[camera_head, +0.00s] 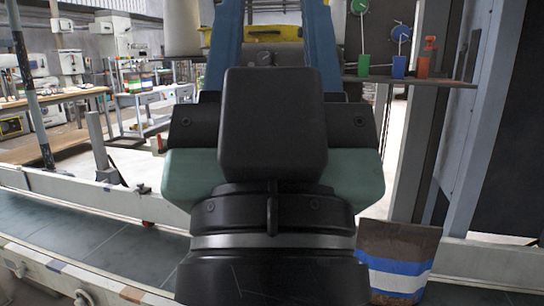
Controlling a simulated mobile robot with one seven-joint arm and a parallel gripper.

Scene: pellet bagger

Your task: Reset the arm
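The end of my arm fills the middle of the head view, seen from behind. My gripper (272,122) shows as a dark, wide body with a black block on top and a round black wrist with a grey ring below it. Its fingers are hidden behind this body, so I cannot see whether they are open or shut, or whether they hold anything. Teal-green surfaces (190,178) show on both sides below the dark body. I cannot tell whether they belong to my gripper or to something beyond it.
Blue uprights (224,45) and a yellow part (270,33) stand behind my gripper. A shelf (440,81) at right holds small green, blue and orange items. A conveyor (90,245) runs along the lower left. A brown, white and blue striped bag (398,262) stands at lower right.

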